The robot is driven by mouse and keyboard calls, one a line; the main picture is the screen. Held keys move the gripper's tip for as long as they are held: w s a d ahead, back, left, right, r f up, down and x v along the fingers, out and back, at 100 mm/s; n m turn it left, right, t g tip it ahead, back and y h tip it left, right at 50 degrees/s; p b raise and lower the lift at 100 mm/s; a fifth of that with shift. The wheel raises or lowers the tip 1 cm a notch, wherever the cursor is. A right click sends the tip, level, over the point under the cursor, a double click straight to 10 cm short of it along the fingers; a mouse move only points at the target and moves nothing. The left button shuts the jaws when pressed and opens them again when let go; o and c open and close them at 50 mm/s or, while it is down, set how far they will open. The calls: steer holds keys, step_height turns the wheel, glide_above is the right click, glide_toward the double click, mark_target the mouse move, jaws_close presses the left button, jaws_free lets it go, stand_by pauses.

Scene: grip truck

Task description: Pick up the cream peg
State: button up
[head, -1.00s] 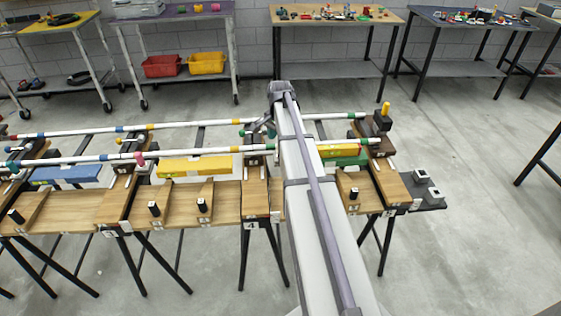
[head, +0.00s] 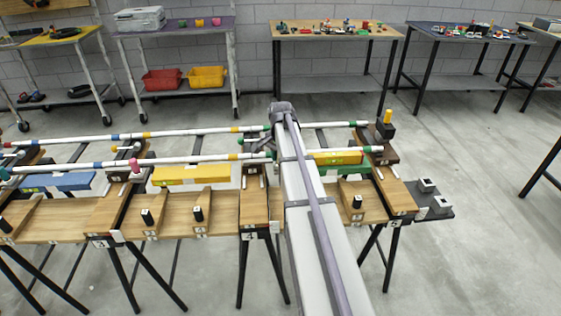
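I cannot pick out the cream peg with certainty. Small pale sticks (head: 262,182) lie on the wooden crosspiece above label 4, too small to tell their colour. My arm reaches out over the bench between label 4 and the right end. Its wrist (head: 284,112) is over the far white rail. My gripper (head: 262,150) seems to be the dark shape just left of the arm, near the two rails. Its fingers are too small and partly hidden, so I cannot tell whether they are open or hold anything.
Two white rails with coloured bands (head: 200,133) run along the bench. A yellow block (head: 192,175), a blue block (head: 62,181) and a green block (head: 330,171) lie beside them. A yellow peg (head: 388,116) stands at the right end.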

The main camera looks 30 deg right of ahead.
jaws_close()
step_height(320, 180, up, 18)
steer(key=p, duration=1.7)
steer(key=shift+f+p, duration=0.2)
steer(key=shift+p, duration=0.1)
steer(key=shift+f, duration=0.1)
